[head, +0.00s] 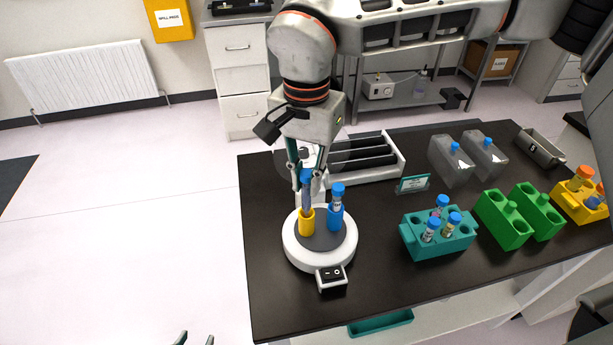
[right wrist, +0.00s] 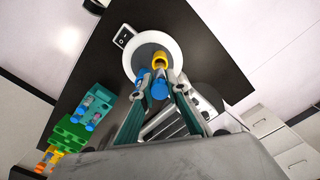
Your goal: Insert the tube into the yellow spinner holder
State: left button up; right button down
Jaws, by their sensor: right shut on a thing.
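A tube with a blue cap (head: 306,177) is upright over the yellow spinner holder (head: 307,222). Its lower end meets the holder's mouth in the head view; I cannot tell how far inside it is. My right gripper (head: 305,184) is shut on this tube near its cap. In the right wrist view the cap (right wrist: 159,89) sits between the fingertips, with the yellow holder (right wrist: 160,61) just beyond. The holder stands on the round white spinner (head: 292,252). My left gripper (head: 195,340) shows only its fingertips, apart and empty, at the bottom edge.
A blue holder (head: 335,220) with another blue-capped tube stands close beside the yellow one. A teal rack (head: 424,240) with several tubes, green racks (head: 505,222) and a yellow rack (head: 570,205) stand to the right. A white tray (head: 385,172) lies behind the spinner. The front tabletop is clear.

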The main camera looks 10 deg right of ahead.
aim_at(306, 197)
jog(key=shift+f+b, duration=0.9)
jog(key=shift+f, duration=1.2)
jog(key=shift+f, duration=0.35)
jog(key=c, duration=1.9)
grip_release()
jog(key=shift+r, duration=0.1)
notch_tip(306, 197, up, 12)
jog(key=shift+f, duration=0.1)
